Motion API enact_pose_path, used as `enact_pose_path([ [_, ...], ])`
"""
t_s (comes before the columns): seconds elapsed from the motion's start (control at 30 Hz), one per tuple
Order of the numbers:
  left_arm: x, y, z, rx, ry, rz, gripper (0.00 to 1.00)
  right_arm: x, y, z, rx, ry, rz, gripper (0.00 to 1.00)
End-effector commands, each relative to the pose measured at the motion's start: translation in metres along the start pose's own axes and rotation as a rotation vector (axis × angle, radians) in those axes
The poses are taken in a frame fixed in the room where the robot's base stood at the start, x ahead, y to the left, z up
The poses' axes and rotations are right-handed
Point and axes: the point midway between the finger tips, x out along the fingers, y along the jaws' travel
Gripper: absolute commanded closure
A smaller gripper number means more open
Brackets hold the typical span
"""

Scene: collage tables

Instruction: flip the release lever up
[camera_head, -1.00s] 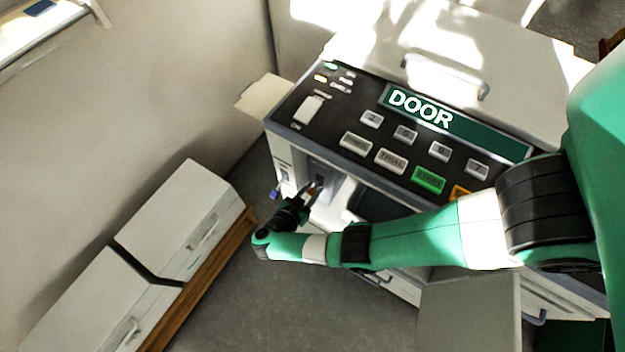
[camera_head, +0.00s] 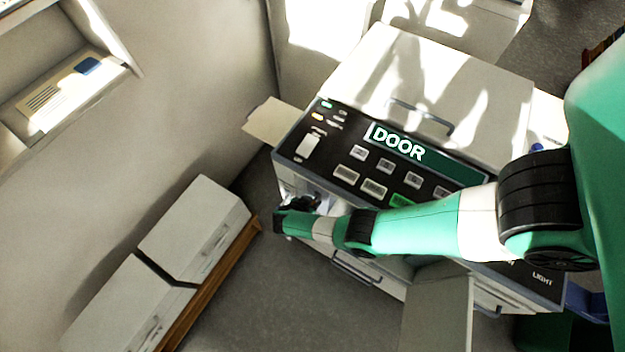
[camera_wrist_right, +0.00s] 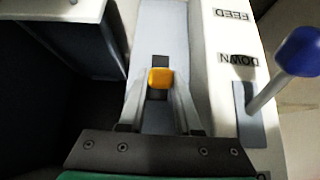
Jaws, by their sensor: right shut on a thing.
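My right gripper (camera_wrist_right: 160,95) is shut on an orange-yellow knob (camera_wrist_right: 160,77) in the right wrist view, with a finger on either side. The knob sits over a dark slot in a grey plate (camera_wrist_right: 165,25). I see no release label. A lever with a blue knob (camera_wrist_right: 300,52) stands to the right in its own slot, beside an upside-down "DOWN" label; the gripper is apart from it. In the head view my right gripper (camera_head: 300,205) is at the front left of the machine (camera_head: 345,262), its fingertips mostly hidden. My left gripper is not in view.
The machine's black button panel (camera_head: 330,150) with a "DOOR" sign lies just behind my right arm. A white cabinet (camera_head: 195,225) on a wooden base stands left, with grey floor between. An open panel (camera_head: 435,310) sticks out at the front.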

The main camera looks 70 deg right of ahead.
Motion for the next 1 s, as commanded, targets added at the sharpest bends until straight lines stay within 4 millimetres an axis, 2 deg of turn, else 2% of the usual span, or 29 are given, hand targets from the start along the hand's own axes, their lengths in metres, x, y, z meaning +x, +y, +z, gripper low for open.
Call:
enact_pose_path([
  [0.27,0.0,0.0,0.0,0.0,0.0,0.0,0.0,0.0,0.0,0.0,0.001,0.001,0.0,1.0],
  [0.3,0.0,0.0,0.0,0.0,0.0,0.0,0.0,0.0,0.0,0.0,0.001,0.001,0.0,0.6],
  [0.43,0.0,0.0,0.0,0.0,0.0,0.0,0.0,0.0,0.0,0.0,0.0,0.001,0.0,0.38],
  [0.77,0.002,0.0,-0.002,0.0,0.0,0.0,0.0,-0.004,0.0,-0.001,0.0,0.001,-0.001,0.38],
  [0.87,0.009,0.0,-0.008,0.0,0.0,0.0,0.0,-0.018,-0.001,-0.003,-0.002,0.0,-0.002,0.38],
  [1.0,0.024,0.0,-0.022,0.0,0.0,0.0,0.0,-0.05,-0.001,-0.004,-0.002,0.0,-0.005,0.38],
])
